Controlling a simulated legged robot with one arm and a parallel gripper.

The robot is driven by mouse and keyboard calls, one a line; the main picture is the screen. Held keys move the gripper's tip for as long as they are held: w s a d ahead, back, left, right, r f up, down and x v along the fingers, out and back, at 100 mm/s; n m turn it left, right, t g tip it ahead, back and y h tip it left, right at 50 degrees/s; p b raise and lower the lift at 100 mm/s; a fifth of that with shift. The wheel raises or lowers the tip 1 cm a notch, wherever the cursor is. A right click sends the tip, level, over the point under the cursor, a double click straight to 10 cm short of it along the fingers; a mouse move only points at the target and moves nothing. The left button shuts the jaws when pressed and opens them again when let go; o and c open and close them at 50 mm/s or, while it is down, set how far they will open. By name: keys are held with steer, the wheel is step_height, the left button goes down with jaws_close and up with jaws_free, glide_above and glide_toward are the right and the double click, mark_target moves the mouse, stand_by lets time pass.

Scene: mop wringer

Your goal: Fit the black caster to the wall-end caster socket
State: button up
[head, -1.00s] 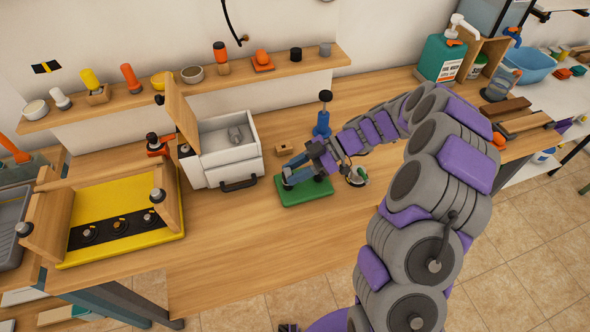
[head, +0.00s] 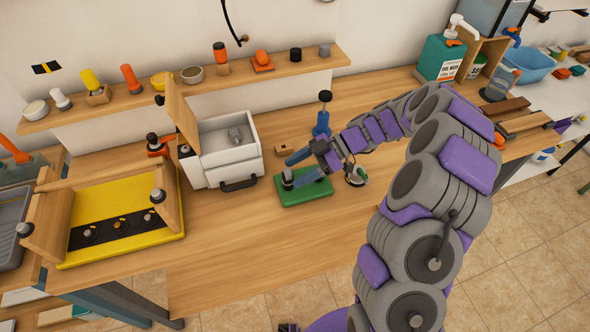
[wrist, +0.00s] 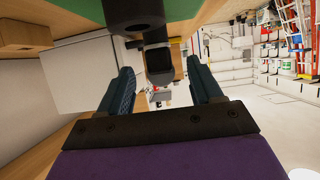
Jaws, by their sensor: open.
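A dark caster (head: 287,181) stands at the left end of the green mat (head: 310,197) on the workbench. My gripper (head: 288,168) is open beside it, its blue fingers pointing left over the mat. In the wrist view, a black caster (wrist: 157,65) with a dark stem shows between my two spread fingers (wrist: 164,85), with a gap on each side. I cannot tell which socket is the wall-end one.
A white drawer box (head: 222,170) with a raised wooden lid and a grey part inside stands left of my gripper. A small wooden block (head: 285,148) and a blue bottle-like tool (head: 322,122) stand behind the mat. The bench front is clear.

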steer(key=p+v, duration=0.2)
steer(key=v, duration=1.4)
steer(key=shift+p, duration=0.4)
steer(key=s+a+r+m+g+h, duration=0.1)
steer(key=s+a+r+m+h, duration=0.3)
steer(key=s, duration=0.4)
steer(key=s+a+r+m+h, duration=0.2)
steer(key=s+a+r+m, duration=0.2)
steer(key=s+a+r, duration=0.35)
steer(key=s+d+f+m+t+h, duration=0.1)
steer(key=s+d+m+h, duration=0.1)
steer(key=s, duration=0.5)
steer(key=s+d+f+m+t+h, duration=0.1)
steer(key=s+d+f+m+h, duration=0.1)
steer(key=s+m, duration=0.4)
steer(key=s+d+f+m+h, duration=0.1)
steer(key=s+d+m, duration=0.3)
steer(key=s, duration=0.4)
steer(key=shift+s+d+f+m+t+h, duration=0.3)
steer(key=shift+f+m+t+h, duration=0.1)
steer(key=shift+m+h, duration=0.25)
